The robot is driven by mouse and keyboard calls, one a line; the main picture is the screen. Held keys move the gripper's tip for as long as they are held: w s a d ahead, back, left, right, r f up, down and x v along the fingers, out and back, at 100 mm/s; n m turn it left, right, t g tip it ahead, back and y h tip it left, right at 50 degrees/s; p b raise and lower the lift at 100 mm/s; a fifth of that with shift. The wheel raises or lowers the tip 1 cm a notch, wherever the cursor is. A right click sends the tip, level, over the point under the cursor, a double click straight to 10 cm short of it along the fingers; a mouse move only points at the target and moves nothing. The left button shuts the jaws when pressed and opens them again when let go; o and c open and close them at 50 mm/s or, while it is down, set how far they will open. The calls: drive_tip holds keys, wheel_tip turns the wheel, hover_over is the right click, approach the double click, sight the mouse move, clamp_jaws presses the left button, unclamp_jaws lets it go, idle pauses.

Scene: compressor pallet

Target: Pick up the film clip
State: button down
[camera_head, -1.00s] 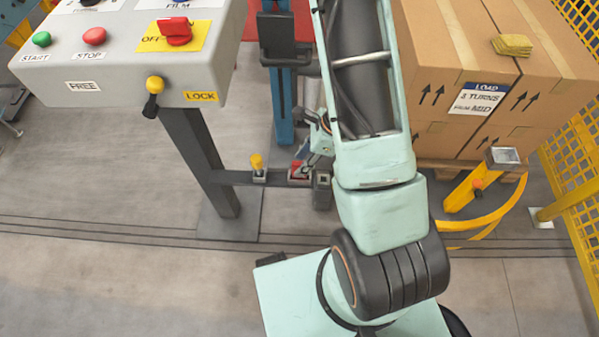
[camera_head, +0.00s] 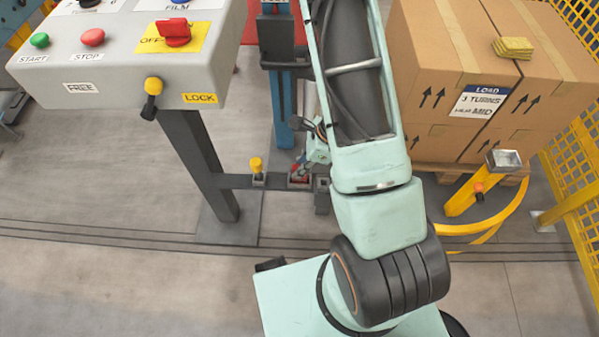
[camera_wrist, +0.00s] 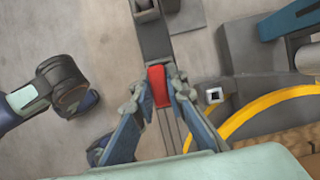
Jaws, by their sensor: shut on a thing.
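The red film clip (camera_wrist: 158,86) is between the fingertips of my gripper (camera_wrist: 159,92) in the wrist view, with a finger on each side. My gripper is shut on it. In the head view the red of the clip (camera_head: 299,173) shows small at a holder on the dark bar. The fingers come down to it from above right and are partly hidden behind my arm. I cannot tell whether the clip still touches its holder.
A grey control panel (camera_head: 125,55) stands on a post at left, above the dark bar (camera_head: 235,181). A yellow-topped piece (camera_head: 256,165) sits on the bar, left of the clip. Large cartons (camera_head: 440,60) and yellow fencing (camera_head: 580,150) are at right. Open floor (camera_head: 90,160) lies at left.

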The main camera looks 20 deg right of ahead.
drive_tip(key=shift+r, duration=0.45)
wheel_tip(320, 180, up, 2)
drive_tip(key=shift+w+r+p, duration=0.1)
drive_tip(key=shift+r+p, duration=0.05)
drive_tip(key=shift+p, duration=0.55)
drive_tip(key=s+d+r+p, duration=0.2)
drive_tip(key=s+r+p, duration=0.3)
drive_tip(key=s, duration=0.1)
drive_tip(key=s+d+r+p, duration=0.2)
drive_tip(key=s+r+p, duration=0.3)
drive_tip(key=s+p, duration=0.1)
drive_tip(key=shift+s+d, duration=0.4)
drive_tip(key=shift+s, duration=0.2)
